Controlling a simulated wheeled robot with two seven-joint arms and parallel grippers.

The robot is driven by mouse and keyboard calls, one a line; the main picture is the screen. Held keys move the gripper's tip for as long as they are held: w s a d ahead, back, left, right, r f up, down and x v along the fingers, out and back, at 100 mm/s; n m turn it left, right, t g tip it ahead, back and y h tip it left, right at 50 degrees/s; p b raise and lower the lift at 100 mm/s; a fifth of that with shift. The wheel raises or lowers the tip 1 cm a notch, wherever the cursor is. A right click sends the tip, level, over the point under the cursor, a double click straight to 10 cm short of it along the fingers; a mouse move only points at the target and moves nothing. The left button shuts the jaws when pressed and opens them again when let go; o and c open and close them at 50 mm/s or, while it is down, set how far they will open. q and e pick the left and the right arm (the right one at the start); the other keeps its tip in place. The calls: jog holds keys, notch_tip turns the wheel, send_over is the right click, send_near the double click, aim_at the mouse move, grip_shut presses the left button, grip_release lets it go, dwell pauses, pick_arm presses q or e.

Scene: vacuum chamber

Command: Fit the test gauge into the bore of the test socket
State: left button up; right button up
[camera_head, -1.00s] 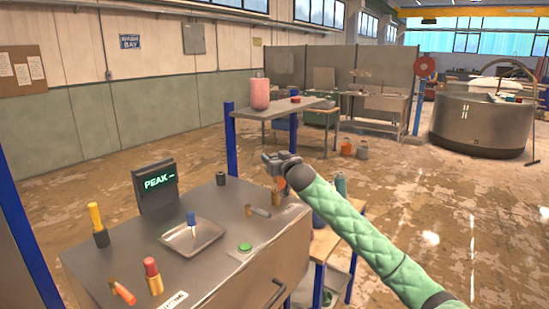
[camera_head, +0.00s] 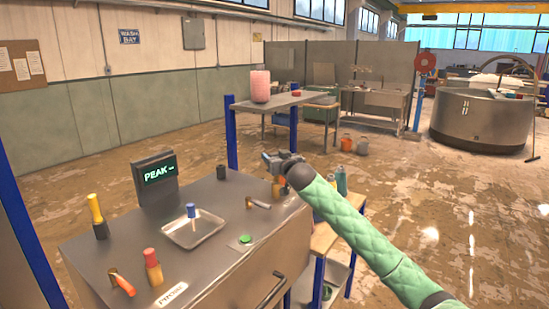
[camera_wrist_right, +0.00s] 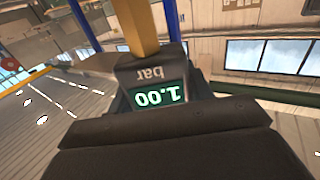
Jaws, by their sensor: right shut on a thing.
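My right gripper (camera_head: 276,163) is shut on the test gauge, above the right rear edge of the bench. In the right wrist view the gauge (camera_wrist_right: 160,90) has a dark body with a lit display, upside down, reading 1.00 bar. An amber stem runs from it; in the head view the stem (camera_head: 276,187) points down below the gripper. My left gripper is not in view.
The bench (camera_head: 210,275) holds a PEAK display (camera_head: 156,178), a yellow-handled tool (camera_head: 96,210) in a black base, a metal tray (camera_head: 180,238), a hammer-like tool (camera_head: 258,203), a green button (camera_head: 245,238) and a red-topped item (camera_head: 152,266). Bottles (camera_head: 341,180) stand right of the bench.

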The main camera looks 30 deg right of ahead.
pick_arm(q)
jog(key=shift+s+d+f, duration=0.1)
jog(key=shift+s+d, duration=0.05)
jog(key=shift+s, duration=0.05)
pick_arm(e)
jog(key=shift+f, duration=0.1)
jog(key=shift+f, duration=0.4)
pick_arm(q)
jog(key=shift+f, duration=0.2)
pick_arm(e)
jog(key=o, duration=1.1)
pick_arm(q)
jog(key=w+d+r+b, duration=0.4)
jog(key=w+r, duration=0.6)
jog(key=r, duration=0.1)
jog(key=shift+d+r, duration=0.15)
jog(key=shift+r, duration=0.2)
pick_arm(e)
jog(key=shift+s+a, duration=0.15)
jog(key=shift+s, duration=1.15)
jog(key=shift+s+a, duration=0.2)
jog(key=shift+s, duration=1.05)
jog(key=shift+s+a, duration=0.15)
jog(key=shift+s, duration=1.15)
